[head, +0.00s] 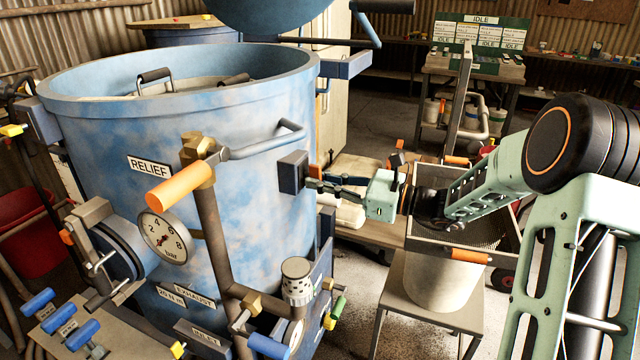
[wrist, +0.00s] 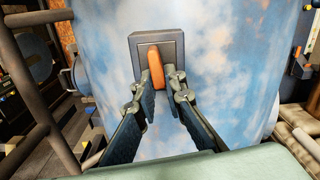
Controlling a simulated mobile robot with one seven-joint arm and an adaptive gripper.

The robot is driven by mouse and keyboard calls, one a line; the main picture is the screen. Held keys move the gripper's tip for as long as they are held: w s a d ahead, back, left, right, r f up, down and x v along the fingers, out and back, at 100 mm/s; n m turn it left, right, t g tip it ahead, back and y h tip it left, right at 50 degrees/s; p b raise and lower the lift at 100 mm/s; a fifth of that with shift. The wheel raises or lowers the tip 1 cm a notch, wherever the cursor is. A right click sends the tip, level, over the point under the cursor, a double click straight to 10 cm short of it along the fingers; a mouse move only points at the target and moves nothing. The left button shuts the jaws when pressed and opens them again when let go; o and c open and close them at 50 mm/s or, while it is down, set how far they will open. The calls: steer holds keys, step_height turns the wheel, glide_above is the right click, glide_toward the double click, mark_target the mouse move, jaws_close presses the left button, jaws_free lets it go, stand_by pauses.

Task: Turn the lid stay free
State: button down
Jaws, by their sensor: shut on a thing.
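The blue pot (head: 245,190) stands with its top open, and a raised blue lid (head: 270,12) shows above and behind it. A dark square block (head: 292,172) is fixed on the pot's right side. In the wrist view an orange lever (wrist: 155,68), which I take for the lid stay's handle, stands upright on the face of that block (wrist: 172,46). My gripper (head: 314,184) reaches in from the right. Its two fingers are closed on the orange lever, one on each side, as the wrist view shows.
A pipe with an orange handle (head: 180,185) and a gauge (head: 164,236) stand at the pot's front. A sieve on a bucket (head: 440,283) sits on a stool below my arm. A bench with status cards (head: 480,40) is at the back right.

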steer(key=n+b, duration=0.2)
steer(key=b, duration=0.1)
steer(key=n+b, duration=0.1)
steer(key=n, duration=0.1)
steer(key=shift+w+f, duration=0.15)
steer(key=shift+f, duration=0.1)
steer(key=n+b, duration=0.4)
steer(key=b, duration=0.2)
steer(key=shift+w+d+n, duration=0.1)
steer(key=shift+w+n, duration=0.05)
steer(key=shift+n, duration=0.15)
steer(key=n+b, duration=0.4)
steer(key=b, duration=0.1)
steer(key=r+n+b, duration=0.1)
steer(key=n+b, duration=0.3)
steer(key=b, duration=0.2)
steer(key=shift+w+r+n, duration=0.1)
steer(key=shift+n, duration=0.2)
steer(key=shift+r, duration=0.1)
steer(key=c, duration=2)
jaws_free()
steer(key=shift+d, duration=0.15)
